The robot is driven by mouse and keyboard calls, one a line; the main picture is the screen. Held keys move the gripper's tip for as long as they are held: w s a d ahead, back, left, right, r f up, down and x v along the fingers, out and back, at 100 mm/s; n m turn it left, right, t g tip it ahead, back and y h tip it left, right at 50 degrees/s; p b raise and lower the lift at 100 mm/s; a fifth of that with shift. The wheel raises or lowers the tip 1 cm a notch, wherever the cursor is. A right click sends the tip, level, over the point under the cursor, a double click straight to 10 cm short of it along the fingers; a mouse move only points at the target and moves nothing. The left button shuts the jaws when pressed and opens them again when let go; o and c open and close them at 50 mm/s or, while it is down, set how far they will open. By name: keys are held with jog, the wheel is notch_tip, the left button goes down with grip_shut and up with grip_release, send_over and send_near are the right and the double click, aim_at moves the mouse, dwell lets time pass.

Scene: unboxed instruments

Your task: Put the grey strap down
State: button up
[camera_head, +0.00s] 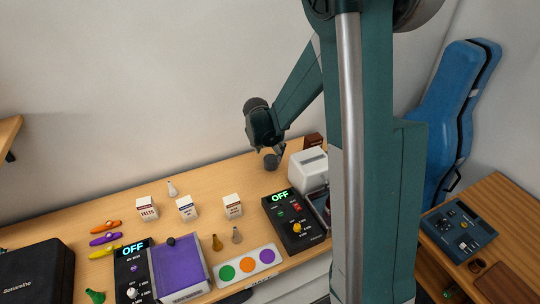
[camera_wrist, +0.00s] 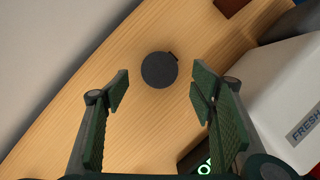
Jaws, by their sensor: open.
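The grey strap (camera_wrist: 159,70) looks like a dark grey round coil with a small brown tab at its edge. It rests on the wooden table, and in the head view it is a small dark shape (camera_head: 271,162) near the back of the table. My gripper (camera_wrist: 160,88) is open and empty, its two green fingers apart. In the wrist view the strap lies just beyond the fingertips, between their lines and not touching them. In the head view my gripper (camera_head: 279,150) is just above the strap.
A white box-shaped device (camera_wrist: 292,95) stands close on the right, also in the head view (camera_head: 308,170). A dark control box (camera_head: 289,222) with a green display is in front. Small cartons (camera_head: 232,206) stand to the left. Bare table (camera_head: 205,180) lies left of the strap.

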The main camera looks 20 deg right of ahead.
jog(key=shift+v, duration=2.6)
jog(key=s+a+r+m+t+y, duration=0.1)
jog(key=s+a+r+m, duration=0.3)
jog(key=s+r+m, duration=0.3)
jog(key=s+a+r+m+t+y, duration=0.1)
jog(key=s+a+r+m, duration=0.2)
jog(key=s+r+m, duration=0.4)
jog(key=s+a+r+m+t, duration=0.1)
jog(key=s+a+m, duration=0.2)
jog(key=s+m, duration=0.3)
jog(key=s+a+r+m+t+y, duration=0.1)
jog(key=s+m, duration=0.5)
jog(key=s, duration=0.7)
jog(key=shift+a+r+m, duration=0.4)
jog(key=shift+a+r, duration=0.1)
jog(key=shift+a, duration=0.7)
